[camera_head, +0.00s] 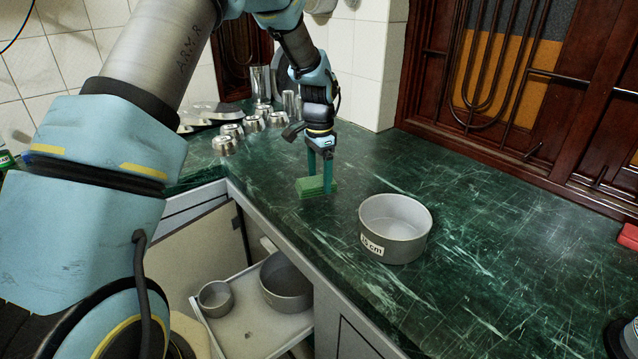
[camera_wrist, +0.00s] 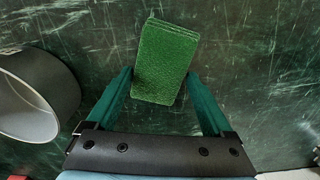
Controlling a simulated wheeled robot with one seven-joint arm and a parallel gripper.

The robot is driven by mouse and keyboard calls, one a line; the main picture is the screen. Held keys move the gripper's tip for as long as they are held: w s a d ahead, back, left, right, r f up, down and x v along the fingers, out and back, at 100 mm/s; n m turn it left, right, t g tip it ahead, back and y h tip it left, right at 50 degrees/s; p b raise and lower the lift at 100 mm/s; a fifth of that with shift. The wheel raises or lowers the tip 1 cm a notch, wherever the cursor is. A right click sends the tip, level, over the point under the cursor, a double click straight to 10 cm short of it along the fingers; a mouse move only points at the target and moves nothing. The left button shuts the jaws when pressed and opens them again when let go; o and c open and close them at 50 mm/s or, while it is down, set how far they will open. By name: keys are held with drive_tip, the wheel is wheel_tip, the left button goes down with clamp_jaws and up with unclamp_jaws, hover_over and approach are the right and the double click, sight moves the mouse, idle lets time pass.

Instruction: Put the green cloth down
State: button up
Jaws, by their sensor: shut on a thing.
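The green cloth (camera_head: 313,188) is a folded, layered rectangular pad at or just above the dark green marble counter (camera_head: 480,230), left of the grey pot. I cannot tell whether it touches the counter. My gripper (camera_head: 321,184) points down and is shut on the cloth. In the wrist view the cloth (camera_wrist: 165,62) sits between the two green fingers of my gripper (camera_wrist: 160,85), slightly tilted, with its far end sticking out past the fingertips.
A grey pot (camera_head: 396,228) with a white label stands right of the cloth; it also shows in the wrist view (camera_wrist: 62,95). Several metal cups (camera_head: 232,131) stand at the back left. Below the counter, an open drawer (camera_head: 250,325) holds two pots. Counter right of the pot is mostly clear.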

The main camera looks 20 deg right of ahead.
sight(319, 180)
drive_tip(key=shift+f, duration=1.45)
drive_tip(key=shift+f, duration=0.1)
drive_tip(key=o, duration=1.5)
wheel_tip(319, 180, up, 12)
drive_tip(key=b, duration=0.3)
drive_tip(key=s+a+n, duration=0.2)
drive_tip(key=a+n, duration=0.6)
drive_tip(key=a, duration=1.2)
drive_tip(key=s+a+n, duration=0.2)
drive_tip(key=s+a, duration=0.1)
drive_tip(key=a, duration=0.1)
drive_tip(key=s+a+f+n+t, duration=0.1)
drive_tip(key=s+a+n, duration=0.2)
drive_tip(key=s+a, duration=0.1)
drive_tip(key=s+a+f+n, duration=0.1)
drive_tip(key=s+a+n, duration=0.1)
drive_tip(key=s+a, duration=0.2)
drive_tip(key=shift+a+n+t, duration=0.3)
drive_tip(key=shift+a, duration=0.9)
